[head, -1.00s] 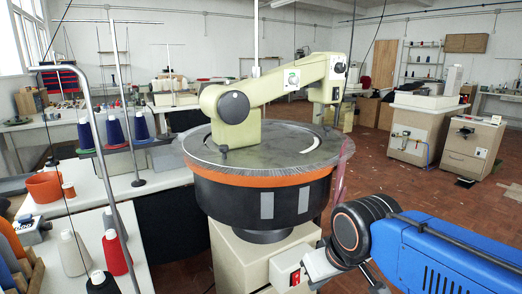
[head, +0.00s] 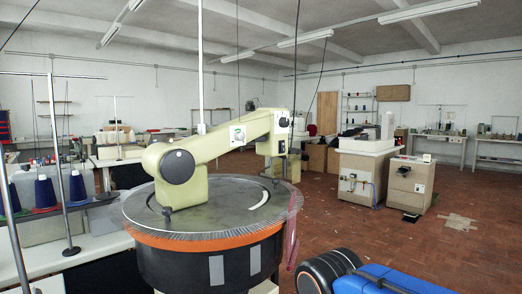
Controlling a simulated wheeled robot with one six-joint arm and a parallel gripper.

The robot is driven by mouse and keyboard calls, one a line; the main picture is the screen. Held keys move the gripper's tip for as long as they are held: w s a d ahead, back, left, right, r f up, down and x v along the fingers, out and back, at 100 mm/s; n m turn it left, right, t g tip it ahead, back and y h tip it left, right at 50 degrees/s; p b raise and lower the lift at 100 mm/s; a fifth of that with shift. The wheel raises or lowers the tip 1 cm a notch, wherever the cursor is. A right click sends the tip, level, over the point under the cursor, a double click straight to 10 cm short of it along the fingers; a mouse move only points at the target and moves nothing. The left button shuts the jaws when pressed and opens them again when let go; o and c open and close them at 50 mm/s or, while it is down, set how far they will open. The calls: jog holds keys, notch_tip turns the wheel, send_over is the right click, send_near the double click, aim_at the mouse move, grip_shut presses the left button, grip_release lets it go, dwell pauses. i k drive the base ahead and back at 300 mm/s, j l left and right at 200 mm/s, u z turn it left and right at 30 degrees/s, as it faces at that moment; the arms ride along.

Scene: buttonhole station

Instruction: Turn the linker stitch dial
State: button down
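The linker, a cream machine with a curved arm (head: 222,140) over a round grey plate (head: 235,205), stands left of centre in the head view. An orange band (head: 205,242) and a black drum (head: 180,268) are under the plate. A large black round knob (head: 178,167) is on the near end of the arm. A small dark knob (head: 283,122) is on its far head. I cannot tell which is the stitch dial. My gripper is out of view; only my blue and black arm links show at the bottom right.
Thread cones (head: 45,192) on a metal stand are at the left, beside a white table (head: 108,240). A cream cabinet (head: 408,185) and another machine stand behind at the right. The red-brown floor (head: 400,245) between is mostly clear.

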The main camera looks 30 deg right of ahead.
aim_at(284, 122)
jog(key=l+u, duration=0.25)
jog(key=l, duration=0.4)
jog(key=l+u, duration=0.25)
jog(key=l, duration=0.4)
jog(key=l+u, duration=0.25)
jog(key=l, duration=0.35)
jog(key=k+l+u, duration=0.25)
jog(key=l, duration=0.35)
jog(key=i+l, duration=0.05)
jog(key=i, duration=0.05)
